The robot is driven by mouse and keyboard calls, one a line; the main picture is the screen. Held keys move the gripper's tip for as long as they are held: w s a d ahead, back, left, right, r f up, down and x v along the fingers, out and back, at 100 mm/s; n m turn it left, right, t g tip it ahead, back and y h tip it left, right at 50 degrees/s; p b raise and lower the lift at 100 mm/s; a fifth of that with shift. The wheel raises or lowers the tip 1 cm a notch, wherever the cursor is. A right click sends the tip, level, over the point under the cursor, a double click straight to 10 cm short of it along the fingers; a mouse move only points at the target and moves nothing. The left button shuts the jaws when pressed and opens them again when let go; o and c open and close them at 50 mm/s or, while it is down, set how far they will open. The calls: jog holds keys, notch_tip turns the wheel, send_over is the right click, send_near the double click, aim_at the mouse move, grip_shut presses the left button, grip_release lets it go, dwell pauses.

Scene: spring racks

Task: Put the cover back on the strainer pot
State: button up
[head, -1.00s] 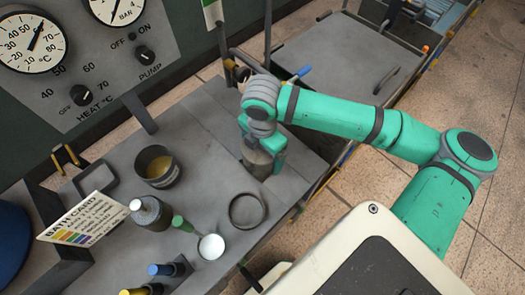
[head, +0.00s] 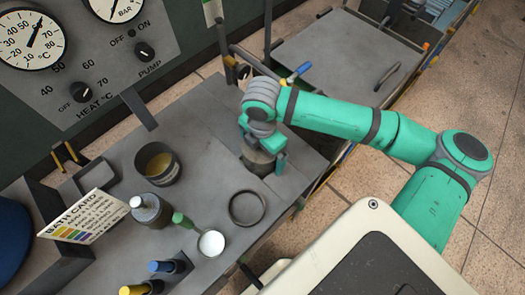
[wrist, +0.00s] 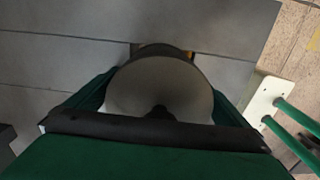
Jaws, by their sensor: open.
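My gripper (head: 266,158) is at the right part of the grey worktop, pointing down. Its jaws are open, one on each side of a round grey cover (wrist: 158,85), which has a small dark knob near its lower edge in the wrist view. The cover also shows in the head view (head: 256,165), partly hidden by my gripper. A dark rim with a brownish patch (wrist: 160,48), perhaps the strainer pot, shows just behind the cover's far edge. I cannot tell whether the cover is fully seated.
A dark pot with yellowish contents (head: 158,164), a loose dark ring (head: 247,208), a grey bottle (head: 151,210) and a white round dish (head: 211,243) stand to the left. A bath card (head: 80,215) and blue- and yellow-ended tools (head: 165,266) are nearer. The worktop's right edge is close.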

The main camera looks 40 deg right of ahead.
notch_tip(320, 180, up, 11)
jog(key=shift+f, duration=0.1)
dwell(0.4)
dwell(0.4)
